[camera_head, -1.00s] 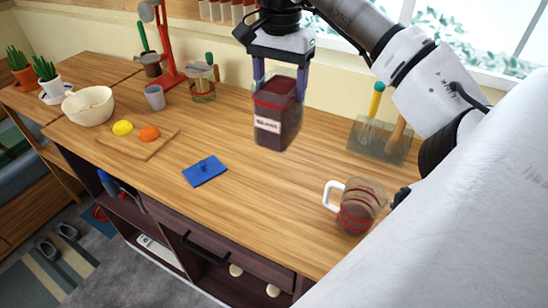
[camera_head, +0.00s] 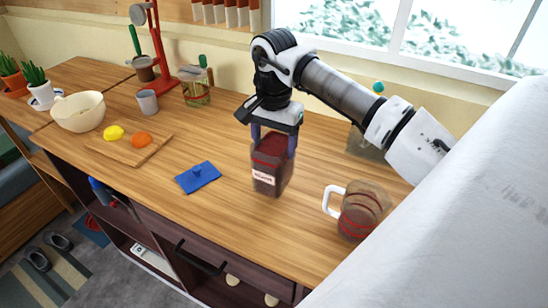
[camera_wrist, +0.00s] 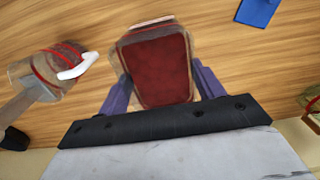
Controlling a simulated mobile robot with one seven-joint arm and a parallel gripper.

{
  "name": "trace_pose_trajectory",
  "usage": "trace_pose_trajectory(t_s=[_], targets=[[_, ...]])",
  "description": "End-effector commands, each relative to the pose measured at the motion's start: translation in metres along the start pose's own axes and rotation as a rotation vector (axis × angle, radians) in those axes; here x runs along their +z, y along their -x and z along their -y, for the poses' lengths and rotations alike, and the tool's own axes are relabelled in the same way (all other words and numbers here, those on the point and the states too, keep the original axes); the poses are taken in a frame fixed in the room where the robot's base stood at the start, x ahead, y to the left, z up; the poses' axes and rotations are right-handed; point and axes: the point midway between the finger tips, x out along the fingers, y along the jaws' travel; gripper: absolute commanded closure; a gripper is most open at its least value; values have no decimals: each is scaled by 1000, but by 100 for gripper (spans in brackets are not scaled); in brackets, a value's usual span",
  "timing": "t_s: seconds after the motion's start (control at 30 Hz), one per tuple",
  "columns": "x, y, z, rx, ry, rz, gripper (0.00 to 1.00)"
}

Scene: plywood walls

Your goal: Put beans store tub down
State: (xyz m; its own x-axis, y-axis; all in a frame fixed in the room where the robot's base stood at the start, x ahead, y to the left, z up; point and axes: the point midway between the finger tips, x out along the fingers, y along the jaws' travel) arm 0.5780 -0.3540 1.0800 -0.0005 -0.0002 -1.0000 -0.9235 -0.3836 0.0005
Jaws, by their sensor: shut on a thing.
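The beans store tub (camera_head: 271,172) is a clear box with dark red-brown contents and a white label.
A glass jug (camera_head: 360,210) with a white handle stands to the right. A cutting board (camera_head: 130,148) with lemon and orange, a bowl (camera_head: 79,111) and a jar (camera_head: 196,90) are further left. Bare counter (camera_head: 225,225) lies in front.

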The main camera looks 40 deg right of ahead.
Motion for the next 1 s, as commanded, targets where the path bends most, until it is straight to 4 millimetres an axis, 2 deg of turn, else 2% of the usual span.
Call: trace_pose_trajectory(t_s=[0.17,0.43,0.87,0.9,1.0], targets=[[0,-9,0,-1,0,-2,100],[0,-45,0,-1,-1,-1,100],[0,-50,0,-1,-1,-2,100],[0,-49,0,0,-1,-1,28],[0,-49,0,0,-1,0,15]])
